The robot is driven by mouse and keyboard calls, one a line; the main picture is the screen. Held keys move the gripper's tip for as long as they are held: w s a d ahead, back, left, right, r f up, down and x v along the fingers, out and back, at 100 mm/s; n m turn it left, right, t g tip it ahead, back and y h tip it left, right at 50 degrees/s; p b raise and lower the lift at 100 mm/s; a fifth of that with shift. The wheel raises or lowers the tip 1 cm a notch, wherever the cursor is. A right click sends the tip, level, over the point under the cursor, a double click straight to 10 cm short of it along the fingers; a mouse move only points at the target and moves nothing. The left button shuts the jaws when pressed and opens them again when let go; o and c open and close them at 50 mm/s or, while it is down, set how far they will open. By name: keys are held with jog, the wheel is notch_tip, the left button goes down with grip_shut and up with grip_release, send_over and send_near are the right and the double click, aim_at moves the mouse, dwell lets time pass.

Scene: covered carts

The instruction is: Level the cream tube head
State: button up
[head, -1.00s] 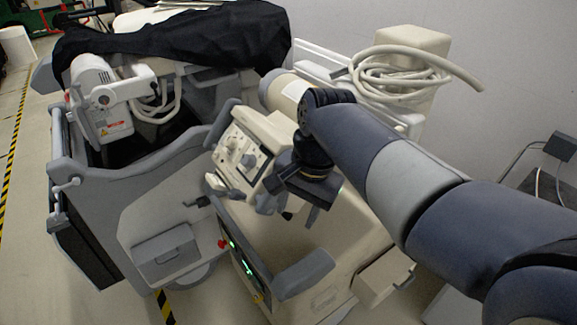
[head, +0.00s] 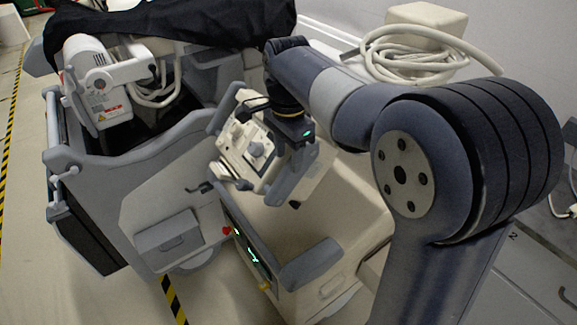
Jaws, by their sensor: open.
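The cream tube head (head: 276,165), with a knob and controls on its panel face, sits tilted above the cream cart in the middle of the head view. A grey handle bar runs along its left edge and another grey part shows at its lower right. My wrist hides part of the tube head's upper right side. I cannot tell whether the fingers touch it.
The cream cart (head: 345,220) has a green-lit panel, a red button and a grey front handle. A grey cart (head: 95,165) with a white tube unit (head: 92,85) and black cover (head: 180,25) stands left. A coiled pale hose (head: 400,58) lies behind my arm.

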aim_at(288, 164)
jog(key=shift+f, duration=2.15)
jog(key=shift+c, duration=0.4)
grip_shut()
